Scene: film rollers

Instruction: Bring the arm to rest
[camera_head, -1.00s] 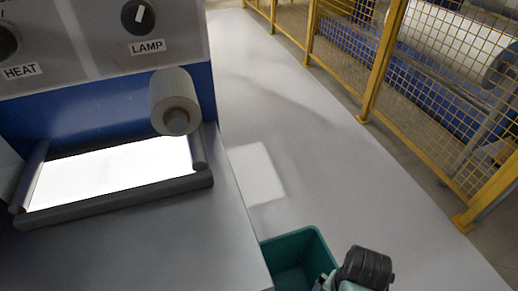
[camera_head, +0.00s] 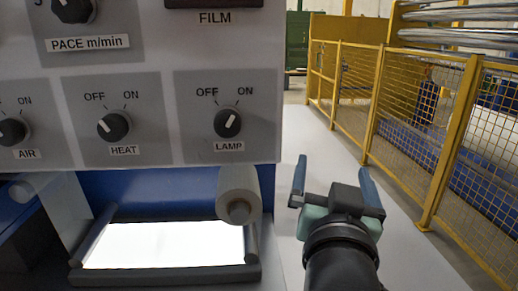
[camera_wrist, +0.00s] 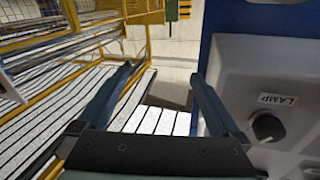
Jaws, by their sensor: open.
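My gripper (camera_head: 333,172) is raised at the right of the machine in the head view, with its two blue-grey fingers spread apart and nothing between them. In the wrist view my gripper (camera_wrist: 160,85) is also open and empty, with the machine's panel close at its right. The LAMP knob (camera_head: 227,122) is on the grey control panel (camera_head: 160,160), left of my gripper and apart from it. The knob also shows in the wrist view (camera_wrist: 268,128).
A lit white plate (camera_head: 165,246) in a dark frame and a grey roll (camera_head: 239,192) sit below the panel. HEAT (camera_head: 113,126) and AIR (camera_head: 12,131) knobs are further left. A yellow mesh fence (camera_head: 425,140) stands at the right. Pale floor lies between fence and machine.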

